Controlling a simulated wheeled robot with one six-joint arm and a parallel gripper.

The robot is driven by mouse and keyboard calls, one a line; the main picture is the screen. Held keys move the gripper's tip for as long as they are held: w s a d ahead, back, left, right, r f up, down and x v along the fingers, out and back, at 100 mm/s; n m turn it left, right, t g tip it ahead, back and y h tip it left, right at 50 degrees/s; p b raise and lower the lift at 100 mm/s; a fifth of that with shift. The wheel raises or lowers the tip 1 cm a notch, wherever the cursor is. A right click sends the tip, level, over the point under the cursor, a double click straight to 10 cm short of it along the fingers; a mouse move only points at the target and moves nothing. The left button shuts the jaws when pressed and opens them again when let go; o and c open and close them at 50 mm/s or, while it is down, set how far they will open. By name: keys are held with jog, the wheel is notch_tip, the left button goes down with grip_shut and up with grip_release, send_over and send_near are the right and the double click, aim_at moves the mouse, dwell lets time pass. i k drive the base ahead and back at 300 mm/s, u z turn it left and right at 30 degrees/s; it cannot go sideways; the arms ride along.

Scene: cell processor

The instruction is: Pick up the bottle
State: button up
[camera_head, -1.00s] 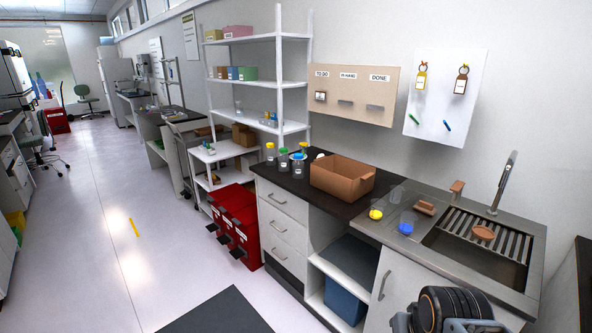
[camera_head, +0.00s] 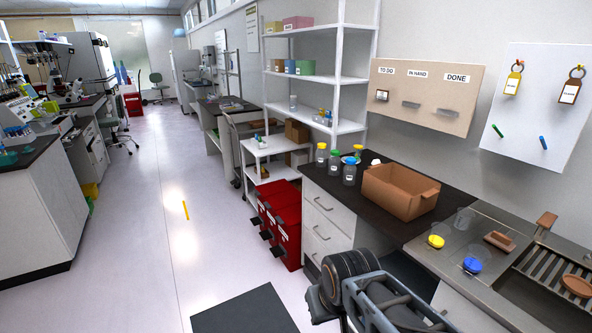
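Several small clear bottles stand upright on the dark counter, left of a cardboard box. I cannot tell which one the task means. Part of my arm shows at the bottom centre, below and in front of the counter, well apart from the bottles. My gripper's fingers are not visible.
The open cardboard box (camera_head: 398,194) stands right of the bottles. A yellow cap (camera_head: 436,241) and a blue cap (camera_head: 472,265) lie by the sink. Red bins (camera_head: 280,220) stand left of the drawers (camera_head: 325,225). The floor (camera_head: 140,270) at left is mostly clear.

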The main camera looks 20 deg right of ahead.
aim_at(349, 171)
jog(key=u, duration=0.4)
jog(key=i, duration=2.1)
jog(key=z, duration=1.45)
jog(key=i, duration=0.65)
jog(key=z, duration=0.7)
